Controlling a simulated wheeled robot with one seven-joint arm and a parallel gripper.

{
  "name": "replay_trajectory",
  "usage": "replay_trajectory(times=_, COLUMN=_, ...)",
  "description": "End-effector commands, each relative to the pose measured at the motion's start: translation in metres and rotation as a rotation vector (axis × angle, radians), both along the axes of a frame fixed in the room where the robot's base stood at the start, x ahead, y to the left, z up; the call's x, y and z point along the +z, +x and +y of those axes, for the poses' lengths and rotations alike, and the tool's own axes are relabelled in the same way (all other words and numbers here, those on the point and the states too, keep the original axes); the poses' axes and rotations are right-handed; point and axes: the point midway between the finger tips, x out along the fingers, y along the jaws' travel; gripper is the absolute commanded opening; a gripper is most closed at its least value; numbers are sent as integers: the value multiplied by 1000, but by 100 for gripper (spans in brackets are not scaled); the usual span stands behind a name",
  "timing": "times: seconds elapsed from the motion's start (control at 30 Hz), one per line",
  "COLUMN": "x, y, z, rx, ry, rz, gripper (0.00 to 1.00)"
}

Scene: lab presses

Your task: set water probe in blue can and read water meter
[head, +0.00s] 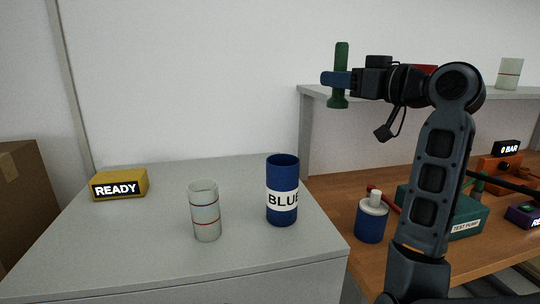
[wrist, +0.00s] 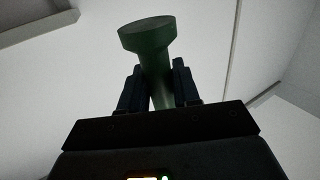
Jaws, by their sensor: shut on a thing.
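My gripper (head: 338,78) is shut on a green rod with a wider foot, which looks like the water probe (head: 341,55). The rod is upright, high above the grey bench and up and to the right of the blue can. In the wrist view the probe (wrist: 155,60) stands between both fingers. The blue can (head: 282,172), lettered BLUE, stands upright on the bench; its inside is mostly hidden. A yellow box (head: 121,186) reading READY, perhaps the water meter, sits at the bench's left.
A clear beaker with red lines (head: 205,212) stands left of the can. Right of the grey bench (head: 150,250), a wooden table holds a blue container (head: 371,222), a green test pump (head: 468,225) and an orange device reading 0 BAR (head: 497,172). A grey shelf (head: 400,97) runs behind.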

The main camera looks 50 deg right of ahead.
Motion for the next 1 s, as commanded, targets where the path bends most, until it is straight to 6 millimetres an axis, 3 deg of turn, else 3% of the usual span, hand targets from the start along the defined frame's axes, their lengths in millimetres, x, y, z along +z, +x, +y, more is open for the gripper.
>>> replay_trajectory(times=0.53, x=-61, y=62, z=78, rx=2, ry=1, rz=4, gripper=0)
replay_trajectory(times=0.77, x=-72, y=70, z=87, rx=-2, ry=1, rz=2, gripper=0)
replay_trajectory(times=1.0, x=-103, y=70, z=87, rx=-3, ry=2, rz=3, gripper=0)
